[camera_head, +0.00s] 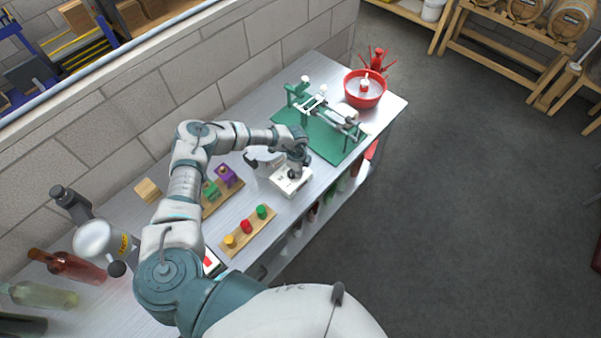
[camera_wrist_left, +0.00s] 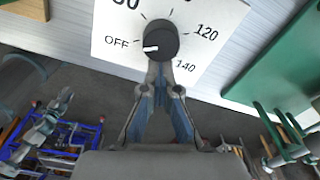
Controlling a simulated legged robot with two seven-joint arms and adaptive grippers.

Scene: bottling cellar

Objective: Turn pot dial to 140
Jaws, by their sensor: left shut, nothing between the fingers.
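The pot dial is a dark round knob (camera_wrist_left: 157,40) on a white panel (camera_wrist_left: 105,20) in the left wrist view. Its white pointer mark faces left, towards the OFF label. The 140 label (camera_wrist_left: 185,66) is at lower right of the knob, and 120 is above that. My left gripper (camera_wrist_left: 165,72) is shut and empty, with its fingertips at the knob's lower edge; I cannot tell whether they touch it. In the head view the left gripper (camera_head: 295,170) is over the white dial box (camera_head: 291,185) and hides most of the knob. My right gripper is not in view.
A green mat (camera_head: 332,148) with a green device stands beyond the dial box, with a red bowl (camera_head: 364,89) further back. Wooden boards with coloured pieces (camera_head: 248,231) lie nearer. Bottles (camera_head: 75,267) lie at lower left. The floor right of the bench is clear.

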